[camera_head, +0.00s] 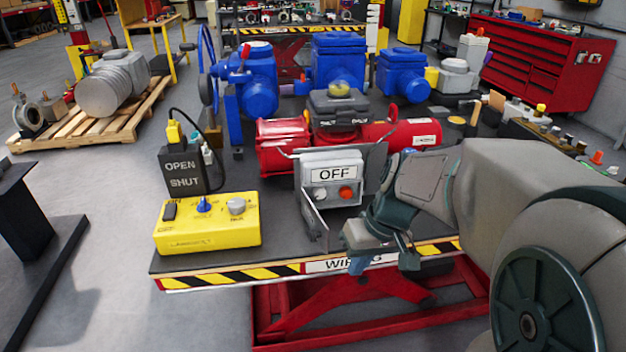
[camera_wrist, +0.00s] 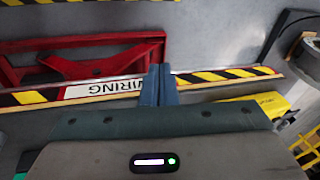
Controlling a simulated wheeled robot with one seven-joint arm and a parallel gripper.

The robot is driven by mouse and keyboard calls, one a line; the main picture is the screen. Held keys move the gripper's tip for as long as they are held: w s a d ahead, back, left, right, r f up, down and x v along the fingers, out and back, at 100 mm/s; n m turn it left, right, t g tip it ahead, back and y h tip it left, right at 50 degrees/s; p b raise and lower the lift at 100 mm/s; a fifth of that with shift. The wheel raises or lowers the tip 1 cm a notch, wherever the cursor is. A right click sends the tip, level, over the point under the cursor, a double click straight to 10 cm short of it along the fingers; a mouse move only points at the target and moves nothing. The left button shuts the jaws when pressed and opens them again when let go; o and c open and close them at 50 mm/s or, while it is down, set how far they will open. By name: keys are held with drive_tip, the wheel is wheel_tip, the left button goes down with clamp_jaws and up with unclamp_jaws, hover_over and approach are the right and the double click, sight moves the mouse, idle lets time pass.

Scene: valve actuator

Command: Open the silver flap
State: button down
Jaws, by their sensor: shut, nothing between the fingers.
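A silver-grey control box (camera_head: 331,180) with an OFF label and two round buttons, one orange-red, stands near the front of the dark table. A thin silver plate, seemingly the flap (camera_head: 311,214), stands out at its lower left front. Another grey plate (camera_head: 376,168) stands at its right side, partly behind my arm. I cannot tell for sure which plate is the flap. My gripper (camera_head: 357,266) points down at the table's front edge, right of and in front of the box, apart from it. In the wrist view its blue fingers (camera_wrist: 158,84) are together and empty; the box is not visible there.
A yellow box (camera_head: 207,222) with knobs and a dark OPEN/SHUT box (camera_head: 185,170) stand to the left. A red actuator (camera_head: 285,146) lies close behind the silver box. Blue valves (camera_head: 337,65) stand farther back.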

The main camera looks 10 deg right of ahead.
drive_tip(key=w+d+r+n+t+y+p, duration=0.2)
drive_tip(key=w+d+r+y+p, duration=0.3)
drive_tip(key=w+d, duration=0.5)
drive_tip(key=shift+h, duration=0.7)
drive_tip(key=x, duration=0.3)
drive_tip(key=p+x, duration=0.1)
drive_tip(key=x, duration=0.3)
drive_tip(key=w+a+r+p+x, duration=0.1)
drive_tip(key=x, duration=0.3)
drive_tip(key=shift+a+r, duration=0.1)
drive_tip(key=a, duration=0.1)
drive_tip(key=a+p, duration=0.1)
drive_tip(key=a, duration=0.2)
drive_tip(key=shift+s+f+p, duration=0.25)
drive_tip(key=shift+s+p, duration=0.05)
drive_tip(key=shift+s, duration=0.1)
